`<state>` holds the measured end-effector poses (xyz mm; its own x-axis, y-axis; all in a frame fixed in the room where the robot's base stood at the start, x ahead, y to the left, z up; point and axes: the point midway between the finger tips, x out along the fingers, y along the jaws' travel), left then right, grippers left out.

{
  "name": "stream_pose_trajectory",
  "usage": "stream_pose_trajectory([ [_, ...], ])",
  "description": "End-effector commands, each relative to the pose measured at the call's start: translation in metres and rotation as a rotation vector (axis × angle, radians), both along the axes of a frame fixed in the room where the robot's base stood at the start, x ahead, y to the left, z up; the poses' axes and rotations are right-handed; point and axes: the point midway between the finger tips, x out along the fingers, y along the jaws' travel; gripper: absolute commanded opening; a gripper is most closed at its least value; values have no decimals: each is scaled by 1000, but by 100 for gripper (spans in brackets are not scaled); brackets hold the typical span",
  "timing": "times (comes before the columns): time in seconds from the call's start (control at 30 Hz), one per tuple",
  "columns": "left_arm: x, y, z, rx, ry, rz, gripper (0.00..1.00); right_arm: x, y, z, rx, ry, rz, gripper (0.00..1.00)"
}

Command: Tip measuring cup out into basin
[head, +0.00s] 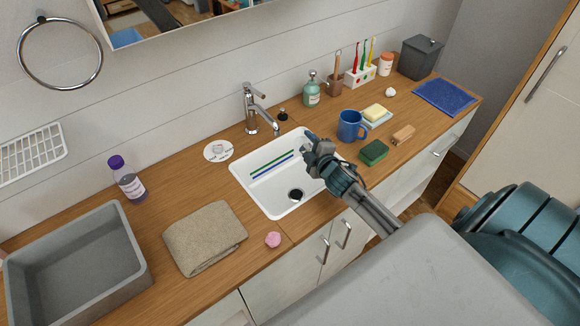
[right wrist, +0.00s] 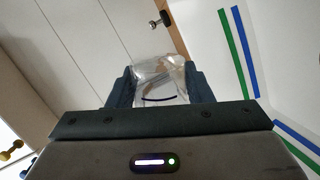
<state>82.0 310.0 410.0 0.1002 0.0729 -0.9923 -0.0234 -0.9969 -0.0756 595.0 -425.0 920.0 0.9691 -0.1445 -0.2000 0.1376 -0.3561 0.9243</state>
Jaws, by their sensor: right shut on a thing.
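The white basin (head: 268,192) is set into the wooden counter, with green and blue stripes on its inner wall and a dark drain. My right gripper (head: 314,146) is over the basin's right side. In the right wrist view, its fingers (right wrist: 155,88) are shut on a clear measuring cup (right wrist: 160,82) with a dark curved line on it. The head view barely shows the cup, as the gripper hides it. I cannot tell its tilt or whether anything is inside. The basin's striped wall also shows in the right wrist view (right wrist: 215,65). My left gripper is out of view.
The chrome faucet (head: 252,108) stands behind the basin. A blue mug (head: 350,126), green sponge (head: 373,152) and wooden block (head: 403,134) lie to the right.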

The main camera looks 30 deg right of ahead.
Motion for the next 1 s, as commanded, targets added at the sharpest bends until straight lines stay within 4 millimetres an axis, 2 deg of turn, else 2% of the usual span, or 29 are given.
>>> stream_pose_trajectory([
  [0.17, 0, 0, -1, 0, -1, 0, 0, 0, 1, 1, -33, 2, -1, 25],
  [0.57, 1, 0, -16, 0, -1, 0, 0, 1, 15, -10, -184, 12, 1, 25],
  [1.0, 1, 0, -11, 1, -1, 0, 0, 1, 21, 2, -441, 28, -1, 25],
])
